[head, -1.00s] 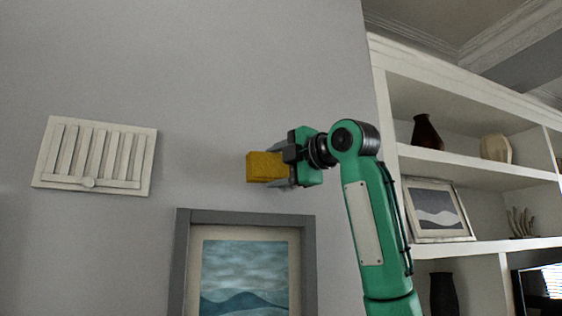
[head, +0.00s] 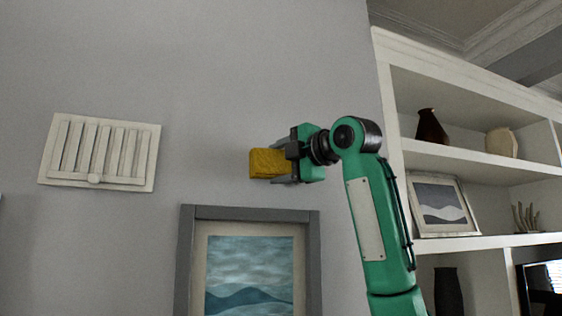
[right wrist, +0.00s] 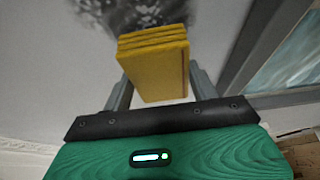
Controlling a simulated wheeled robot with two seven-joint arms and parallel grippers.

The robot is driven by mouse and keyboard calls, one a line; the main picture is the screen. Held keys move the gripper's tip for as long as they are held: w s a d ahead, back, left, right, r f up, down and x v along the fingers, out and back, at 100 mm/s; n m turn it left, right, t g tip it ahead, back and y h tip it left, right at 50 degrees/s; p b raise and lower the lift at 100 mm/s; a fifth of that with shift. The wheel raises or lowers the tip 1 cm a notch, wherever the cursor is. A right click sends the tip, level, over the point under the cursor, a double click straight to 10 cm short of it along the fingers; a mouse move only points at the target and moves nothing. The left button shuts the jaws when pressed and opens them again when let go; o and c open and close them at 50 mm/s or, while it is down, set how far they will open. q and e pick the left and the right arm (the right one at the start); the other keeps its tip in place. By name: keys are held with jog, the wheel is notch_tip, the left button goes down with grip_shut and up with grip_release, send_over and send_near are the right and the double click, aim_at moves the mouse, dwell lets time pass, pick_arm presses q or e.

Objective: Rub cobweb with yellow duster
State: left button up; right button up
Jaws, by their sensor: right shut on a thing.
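The yellow duster (head: 268,163) is a folded yellow block held between the fingers of my right gripper (head: 284,163). It is up at the grey wall, above the seascape picture. In the right wrist view the duster (right wrist: 153,62) fills the space between the two grey fingers, and the gripper (right wrist: 160,88) is shut on it. A dark, speckled cobweb patch (right wrist: 128,13) shows on the wall behind the duster's far end, partly hidden by it. I cannot tell whether they touch. No cobweb is discernible in the head view. My left gripper is out of view.
A white slatted vent (head: 100,152) is on the wall at left. A grey-framed seascape picture (head: 186,262) hangs just below the duster. White shelves (head: 470,160) with vases and a small framed picture stand at right. The wall between vent and duster is clear.

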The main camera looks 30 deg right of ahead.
jog(key=shift+w+d+p, duration=0.2)
jog(key=shift+w+p, duration=0.15)
jog(key=shift+w, duration=0.25)
jog(key=shift+s+d+p, duration=0.15)
jog(key=shift+s+d, duration=0.05)
jog(key=shift+d, duration=0.45)
jog(key=shift+s+d+p, duration=0.2)
jog(key=shift+d, duration=0.5)
jog(key=shift+s+d+p, duration=0.15)
jog(key=shift+s+d, duration=0.05)
jog(key=shift+d, duration=0.45)
jog(key=s+d+r+p, duration=0.1)
jog(key=d+p, duration=0.3)
jog(key=d, duration=0.3)
jog(key=shift+s+d+r+p, duration=0.2)
jog(key=shift+r+p, duration=0.1)
jog(key=shift+r, duration=0.1)
